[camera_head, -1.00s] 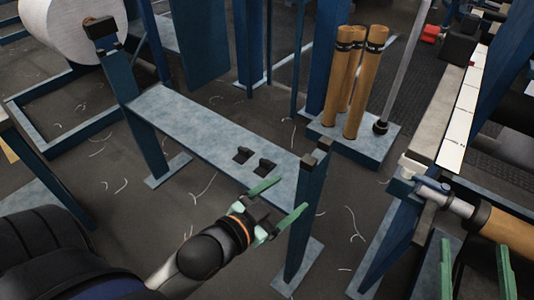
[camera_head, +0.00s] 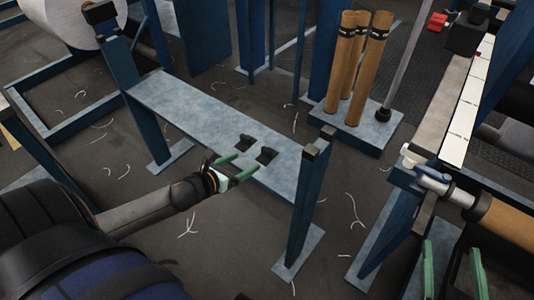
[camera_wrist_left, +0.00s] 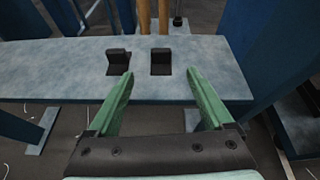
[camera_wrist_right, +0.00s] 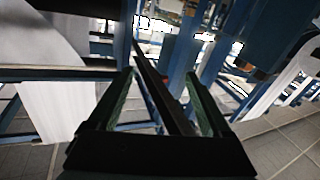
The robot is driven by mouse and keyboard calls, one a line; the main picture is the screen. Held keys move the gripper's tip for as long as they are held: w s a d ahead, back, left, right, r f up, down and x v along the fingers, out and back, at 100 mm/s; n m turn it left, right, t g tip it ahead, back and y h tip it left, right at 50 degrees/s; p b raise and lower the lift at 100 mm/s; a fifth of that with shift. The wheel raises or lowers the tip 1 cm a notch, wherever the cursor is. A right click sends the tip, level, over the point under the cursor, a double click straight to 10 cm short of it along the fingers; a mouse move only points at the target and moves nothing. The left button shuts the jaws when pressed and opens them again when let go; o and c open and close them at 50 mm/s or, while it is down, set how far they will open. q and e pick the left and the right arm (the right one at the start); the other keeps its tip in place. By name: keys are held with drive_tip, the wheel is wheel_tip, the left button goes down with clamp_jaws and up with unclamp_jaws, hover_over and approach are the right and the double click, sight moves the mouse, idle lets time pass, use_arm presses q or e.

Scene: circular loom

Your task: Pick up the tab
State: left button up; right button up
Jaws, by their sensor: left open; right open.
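Two small black L-shaped pieces, which look like tabs, sit side by side on a blue-grey metal shelf (camera_head: 190,108): a left one (camera_head: 243,141) and a right one (camera_head: 266,155). The left wrist view shows the left piece (camera_wrist_left: 118,62) and the right piece (camera_wrist_left: 161,62) beyond the fingertips. My left gripper (camera_head: 247,163) is open and empty at the shelf's near edge, close to both pieces but apart from them. The right piece lies between the finger lines in the left wrist view. My right gripper (camera_head: 452,247) is open at the lower right, far from the pieces.
A dark blue post (camera_head: 304,205) stands at the shelf's right end. Several tan tubes (camera_head: 369,70) stand on a base behind it. A machine frame with a tan roller (camera_head: 505,225) is at the right. The shelf's left part is clear.

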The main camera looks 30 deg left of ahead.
sight(265, 152)
use_arm(q)
drive_tip(key=shift+m, duration=0.5)
drive_tip(key=b+x, duration=0.2)
drive_tip(key=x, duration=0.5)
drive_tip(key=shift+w+a, duration=0.1)
drive_tip(key=shift+w, duration=0.2)
drive_tip(key=shift+w+d+f+b, duration=0.25)
drive_tip(key=shift+w+f+b, duration=0.6)
drive_tip(key=shift+w+b, duration=0.25)
drive_tip(key=shift+x, duration=0.9)
drive_tip(key=shift+w+f+b, duration=0.1)
drive_tip(key=shift+w+b, duration=0.2)
drive_tip(key=shift+b, duration=0.05)
use_arm(e)
drive_tip(key=s+r+n+t+y, duration=0.1)
drive_tip(key=s+r+n+y, duration=0.1)
drive_tip(key=r, duration=0.3)
drive_tip(key=s+a+r+n+t+y, duration=0.1)
drive_tip(key=s+r+n+t+y, duration=0.1)
drive_tip(key=r, duration=0.4)
drive_tip(key=s+r+n+t+y, duration=0.1)
drive_tip(key=s+r+n+y, duration=0.2)
drive_tip(key=r+y, duration=0.2)
drive_tip(key=shift+a+r+n+t+y, duration=0.2)
drive_tip(key=shift+a+n+t+y, duration=0.1)
drive_tip(key=shift+a+n+y, duration=0.15)
drive_tip(key=shift+s, duration=0.1)
